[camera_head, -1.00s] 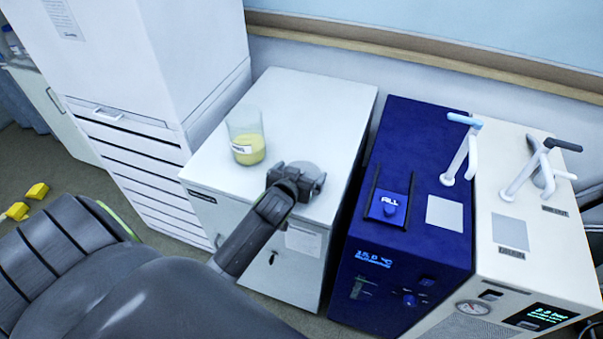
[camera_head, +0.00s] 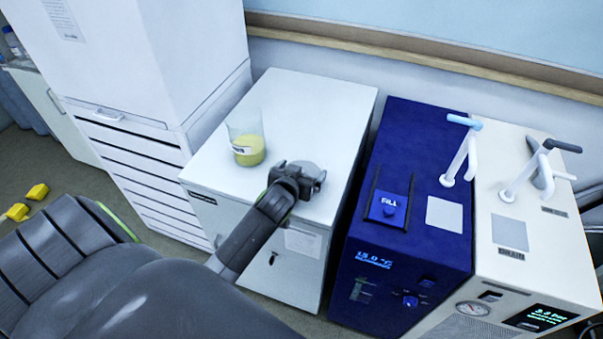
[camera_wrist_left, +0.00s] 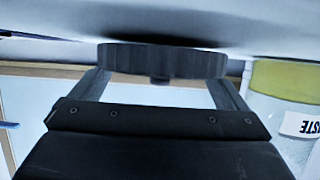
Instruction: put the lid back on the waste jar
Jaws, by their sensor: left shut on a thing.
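The waste jar (camera_head: 246,138) stands upright and open on the white cabinet, with yellow liquid and a label. It also shows at the right edge of the left wrist view (camera_wrist_left: 285,105), which looks upside down. The lid (camera_wrist_left: 160,60) is a dark grey ridged disc between the fingers of my left gripper (camera_head: 302,174). That gripper is shut on it, right of and nearer than the jar. The lid is at or just above the cabinet top; I cannot tell whether it touches. In the head view my gripper partly hides it. My right gripper is not in view.
The white cabinet top (camera_head: 315,105) is clear behind the lid. A blue unit (camera_head: 415,155) with a display stands to the right, and a cream unit (camera_head: 545,235) with levers beyond it. A tall white cabinet (camera_head: 190,55) rises at the left.

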